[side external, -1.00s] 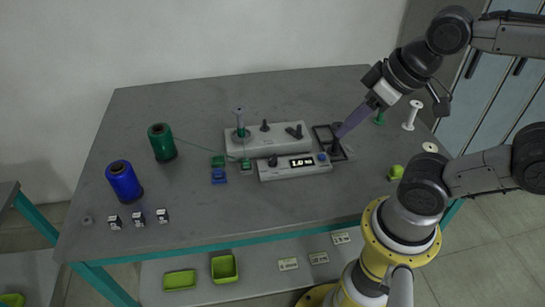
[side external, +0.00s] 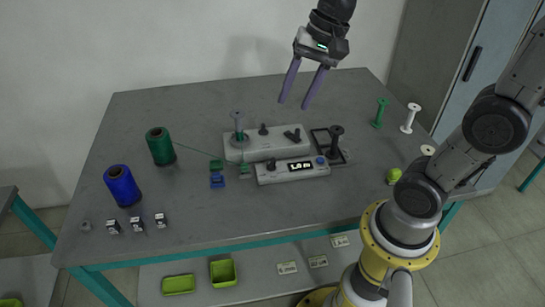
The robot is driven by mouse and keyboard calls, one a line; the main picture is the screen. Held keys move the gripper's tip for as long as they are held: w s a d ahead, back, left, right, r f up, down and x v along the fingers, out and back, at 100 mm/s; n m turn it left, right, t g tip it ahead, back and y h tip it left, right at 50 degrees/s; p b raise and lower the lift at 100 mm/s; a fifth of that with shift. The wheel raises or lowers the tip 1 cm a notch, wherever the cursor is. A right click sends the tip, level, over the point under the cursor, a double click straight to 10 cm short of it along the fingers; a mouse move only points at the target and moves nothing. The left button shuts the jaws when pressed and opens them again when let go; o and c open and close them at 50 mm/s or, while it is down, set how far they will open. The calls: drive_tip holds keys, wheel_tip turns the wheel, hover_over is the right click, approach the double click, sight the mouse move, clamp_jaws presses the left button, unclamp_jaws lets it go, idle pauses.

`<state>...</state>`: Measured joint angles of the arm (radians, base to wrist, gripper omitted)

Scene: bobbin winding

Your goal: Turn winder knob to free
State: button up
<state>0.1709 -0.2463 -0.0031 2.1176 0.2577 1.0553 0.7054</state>
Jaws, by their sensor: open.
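The winder (side external: 282,147) is a light grey block near the middle of the table, with a control panel (side external: 276,176) along its front. A dark knob (side external: 271,164) is on the left of the panel; its pointer setting is too small to read. A small dark knob (side external: 263,130) and a dark lever (side external: 293,134) are on the winder's top. A bobbin with green thread (side external: 239,137) sits on the spindle at left. My gripper (side external: 293,106) is open and empty, above and behind the winder's right part, its two purple fingers pointing down.
A green spool (side external: 161,147) and a blue spool (side external: 122,186) stand at left. A black bobbin (side external: 336,142) stands in a dark frame (side external: 321,138). Green (side external: 380,113) and white (side external: 410,118) bobbins stand at right. Green thread runs from the green spool toward the winder.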

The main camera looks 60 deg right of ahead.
drive_tip(key=w+d+f+m+g+y, duration=0.1)
drive_tip(key=w+d+f+m+g, duration=0.1)
drive_tip(key=w+d+f+m, duration=0.4)
drive_tip(key=g+y, duration=0.1)
drive_tip(key=y, duration=0.1)
approach(272, 160)
drive_tip(key=shift+m+h, duration=0.3)
drive_tip(key=shift+m, duration=0.1)
drive_tip(key=x, duration=0.9)
drive_tip(key=shift+a, duration=0.3)
clamp_jaws()
